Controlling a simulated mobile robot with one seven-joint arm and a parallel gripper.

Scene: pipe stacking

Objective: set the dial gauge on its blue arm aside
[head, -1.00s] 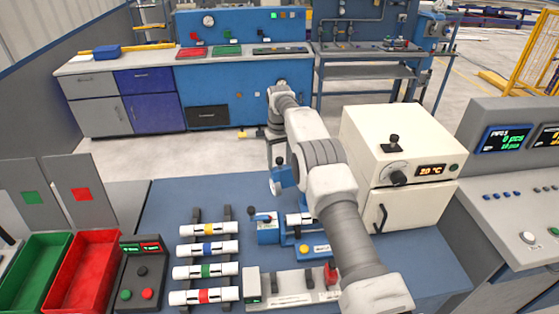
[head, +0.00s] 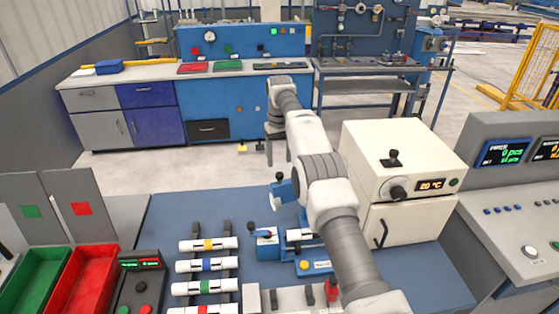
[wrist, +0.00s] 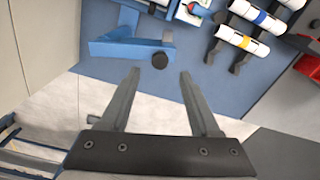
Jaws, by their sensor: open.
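The dial gauge on its blue arm (head: 284,191) stands at the far edge of the blue bench top in the head view, left of my forearm and partly covered by it. In the wrist view the blue arm (wrist: 125,50) lies just beyond my fingertips, with a round black part (wrist: 159,61) at its right end. My gripper (wrist: 160,75) is open and empty. The round black part shows between and a little beyond the fingertips, with no visible contact. In the head view my gripper (head: 277,145) points down beyond the bench's far edge, partly hidden by my arm.
Several banded white pipes (head: 207,265) lie on a dark rack to the left. A blue fixture (head: 267,238) stands beside them. A cream oven (head: 402,160) stands close on the right of my arm. Red (head: 84,280) and green bins are at far left. Floor lies beyond the bench.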

